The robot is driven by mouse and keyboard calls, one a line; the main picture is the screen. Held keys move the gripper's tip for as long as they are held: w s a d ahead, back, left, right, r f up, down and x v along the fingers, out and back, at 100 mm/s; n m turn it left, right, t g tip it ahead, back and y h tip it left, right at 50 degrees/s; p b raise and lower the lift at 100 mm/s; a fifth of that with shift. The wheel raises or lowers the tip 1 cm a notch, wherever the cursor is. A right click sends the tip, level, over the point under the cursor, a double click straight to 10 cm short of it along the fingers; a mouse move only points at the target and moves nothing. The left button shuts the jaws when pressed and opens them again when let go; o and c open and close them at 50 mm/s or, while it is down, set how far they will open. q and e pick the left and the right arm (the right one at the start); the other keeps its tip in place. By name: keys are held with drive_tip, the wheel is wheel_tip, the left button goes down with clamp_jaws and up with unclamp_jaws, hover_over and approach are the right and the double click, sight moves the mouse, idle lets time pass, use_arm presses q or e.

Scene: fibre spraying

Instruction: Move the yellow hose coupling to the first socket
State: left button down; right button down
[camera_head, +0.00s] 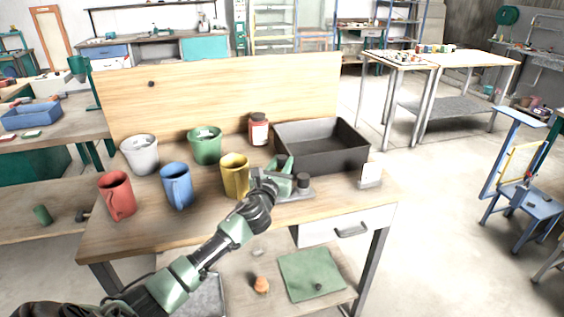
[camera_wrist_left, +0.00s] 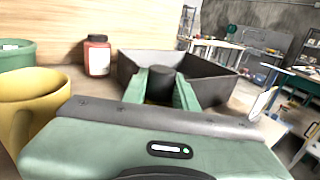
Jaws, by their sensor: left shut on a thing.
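My left gripper (camera_head: 281,174) reaches in over the near part of the table, at a grey base plate (camera_head: 296,196) with a dark round post (camera_head: 303,181). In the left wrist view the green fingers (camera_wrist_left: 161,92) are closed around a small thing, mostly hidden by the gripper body. A dark cylinder top and a sliver of yellow show between them, which looks like the yellow hose coupling (camera_wrist_left: 157,102). I cannot tell which socket it is at, or whether it is seated. My right gripper is not in view.
A yellow mug (camera_head: 235,177) stands close left of my gripper. Blue (camera_head: 178,187), red (camera_head: 117,196), white (camera_head: 140,154) and green (camera_head: 205,146) cups stand farther left. A red jar (camera_head: 258,129) and a black open bin (camera_head: 322,158) stand behind. A small white card stand (camera_head: 370,176) is right.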

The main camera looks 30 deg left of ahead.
use_arm(q)
drive_tip(key=shift+f, duration=0.4)
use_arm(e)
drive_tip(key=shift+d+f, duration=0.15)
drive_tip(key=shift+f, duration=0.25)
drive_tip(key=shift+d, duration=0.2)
use_arm(q)
drive_tip(key=shift+p, duration=0.35)
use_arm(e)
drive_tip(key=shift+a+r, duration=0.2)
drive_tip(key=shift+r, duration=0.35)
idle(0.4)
